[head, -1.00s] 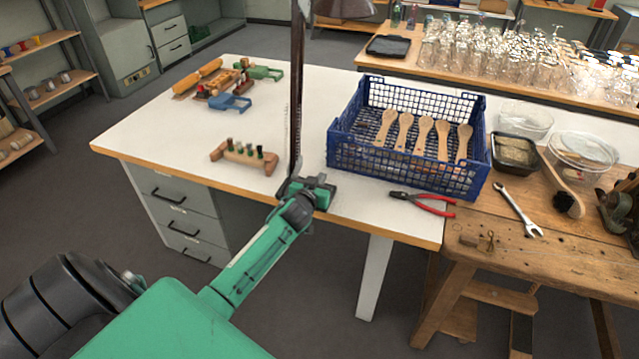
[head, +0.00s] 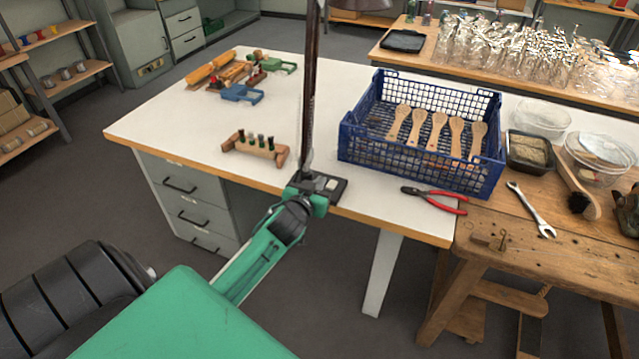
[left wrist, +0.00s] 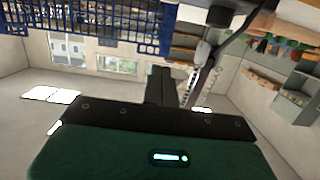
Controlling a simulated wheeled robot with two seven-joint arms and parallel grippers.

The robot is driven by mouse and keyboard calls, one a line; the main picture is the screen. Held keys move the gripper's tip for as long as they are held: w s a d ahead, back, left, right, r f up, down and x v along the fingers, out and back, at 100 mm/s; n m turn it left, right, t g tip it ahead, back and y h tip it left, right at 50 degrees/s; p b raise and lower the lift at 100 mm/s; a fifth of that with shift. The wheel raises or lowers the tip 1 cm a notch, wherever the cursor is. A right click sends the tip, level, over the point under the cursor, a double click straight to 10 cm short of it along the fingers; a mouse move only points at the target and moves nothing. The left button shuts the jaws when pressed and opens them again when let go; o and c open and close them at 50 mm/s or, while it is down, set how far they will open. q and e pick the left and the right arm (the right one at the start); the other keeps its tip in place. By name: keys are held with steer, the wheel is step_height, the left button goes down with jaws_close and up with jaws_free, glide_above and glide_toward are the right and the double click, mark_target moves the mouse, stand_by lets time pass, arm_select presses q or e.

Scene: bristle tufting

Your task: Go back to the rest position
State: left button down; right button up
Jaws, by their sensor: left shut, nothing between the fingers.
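My left gripper (head: 325,187) is at the front edge of the white table, by the foot of the dark upright pole. It holds nothing. In the left wrist view its dark fingers (left wrist: 160,85) are together, and no object shows between them. In the head view the fingertips are hard to make out against the pole's foot, and I cannot tell whether they touch it. My green left forearm (head: 255,262) reaches up to it from the lower left. My right gripper is in neither view.
The dark pole (head: 309,90) stands close to the gripper. A blue crate (head: 375,160) with several wooden handles is to its right, with red pliers (head: 440,195) in front. A wooden rack (head: 250,150) stands left on the white table (head: 200,150). Floor is open in front.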

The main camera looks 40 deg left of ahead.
arm_select(q)
steer(key=s+d+f+m+g+h, duration=0.1)
steer(key=s+f+g, duration=0.15)
steer(key=f, duration=0.95)
steer(key=s+d+f+m+g, duration=0.1)
steer(key=s+f+g, duration=0.15)
steer(key=f, duration=0.95)
steer(key=s+d+f+g+h, duration=0.1)
steer(key=s+d+f+g, duration=0.25)
steer(key=s+f, duration=1.05)
steer(key=s+d+f+m+g, duration=0.1)
steer(key=s+d+f+g, duration=0.1)
steer(key=s+f, duration=0.4)
steer(key=s+d+f+m+g+h, duration=0.1)
steer(key=s+d+f, duration=0.3)
steer(key=s, duration=1.1)
steer(key=s+d+f+m+g+p, duration=0.1)
steer(key=s+d+f+g, duration=0.2)
steer(key=s+f, duration=0.7)
steer(key=shift+s+h, duration=0.3)
steer(key=shift+s, duration=0.5)
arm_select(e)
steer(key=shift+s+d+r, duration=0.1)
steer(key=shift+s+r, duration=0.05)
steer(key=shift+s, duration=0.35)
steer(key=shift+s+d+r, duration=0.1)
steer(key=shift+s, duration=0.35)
